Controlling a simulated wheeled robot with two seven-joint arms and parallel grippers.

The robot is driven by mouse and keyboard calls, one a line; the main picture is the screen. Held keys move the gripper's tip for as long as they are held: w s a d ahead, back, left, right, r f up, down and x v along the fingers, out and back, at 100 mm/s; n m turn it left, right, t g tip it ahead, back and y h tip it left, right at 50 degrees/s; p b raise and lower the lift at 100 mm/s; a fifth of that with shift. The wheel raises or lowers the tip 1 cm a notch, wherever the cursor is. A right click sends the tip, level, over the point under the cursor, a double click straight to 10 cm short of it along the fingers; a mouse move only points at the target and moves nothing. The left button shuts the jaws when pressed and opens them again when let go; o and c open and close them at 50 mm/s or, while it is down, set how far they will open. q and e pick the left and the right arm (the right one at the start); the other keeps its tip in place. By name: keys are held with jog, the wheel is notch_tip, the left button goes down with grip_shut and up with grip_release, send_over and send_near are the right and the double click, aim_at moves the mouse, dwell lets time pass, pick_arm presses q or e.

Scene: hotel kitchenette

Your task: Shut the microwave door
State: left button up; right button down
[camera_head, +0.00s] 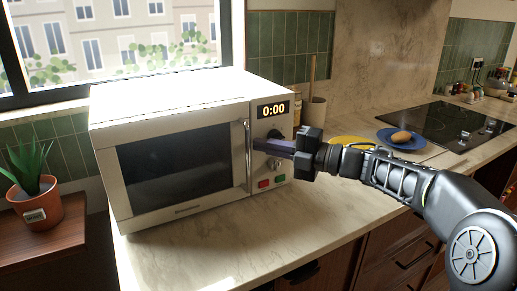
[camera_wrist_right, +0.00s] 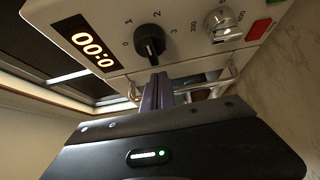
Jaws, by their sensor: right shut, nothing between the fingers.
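The white microwave (camera_head: 170,98) stands on the counter under the window. Its door (camera_head: 180,168), with a dark window and a vertical metal handle (camera_head: 248,150), looks flush with the front. I cannot tell whether a small gap remains. My right gripper (camera_head: 256,145) comes in from the right, with its fingers in front of the control panel beside the handle. In the right wrist view, the shut, empty fingers (camera_wrist_right: 158,92) are close to the black knob and the handle (camera_wrist_right: 184,98); contact is unclear. My left gripper is out of view.
A yellow plate (camera_head: 350,141) and a blue plate (camera_head: 402,138) with a brown roll-like item (camera_head: 401,136) lie right of the microwave, near my right arm. A black cooktop (camera_head: 455,123) is farther right. A potted plant (camera_head: 35,205) stands at the left.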

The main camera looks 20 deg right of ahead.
dwell(0.4)
jog(key=v, duration=0.7)
jog(key=shift+s+d+b, duration=0.3)
jog(key=shift+b, duration=0.05)
